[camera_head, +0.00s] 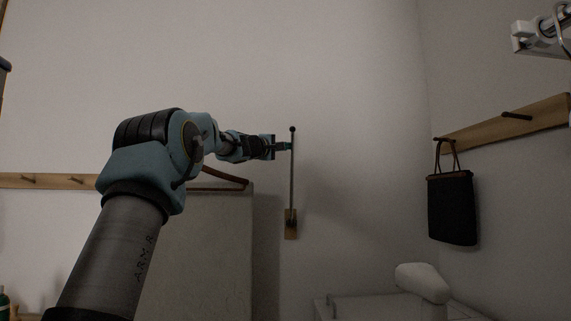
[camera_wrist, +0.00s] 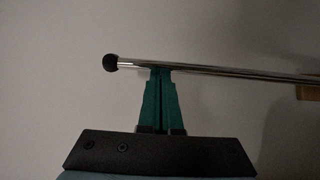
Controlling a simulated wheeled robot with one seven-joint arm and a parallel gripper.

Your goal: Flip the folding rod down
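The folding rod (camera_head: 292,175) stands upright against the wall, with a dark ball at its top and a wooden mount (camera_head: 291,224) at its bottom. In the wrist view the rod (camera_wrist: 225,71) crosses the picture, its ball end at left and a piece of the wooden mount (camera_wrist: 309,92) at the right edge. My gripper (camera_head: 288,146) is at the upper part of the rod, a little below the ball. In the wrist view its green fingers (camera_wrist: 160,72) are together, with their tips at the rod. I cannot tell whether the rod is pinched between them or only touched.
A black bag (camera_head: 452,208) hangs from a wooden peg rail (camera_head: 515,123) on the right wall. Another peg rail (camera_head: 50,181) and a hanger (camera_head: 222,178) are at left, above a grey panel (camera_head: 200,250). A white object (camera_head: 423,283) is at lower right. The wall right of the rod is clear.

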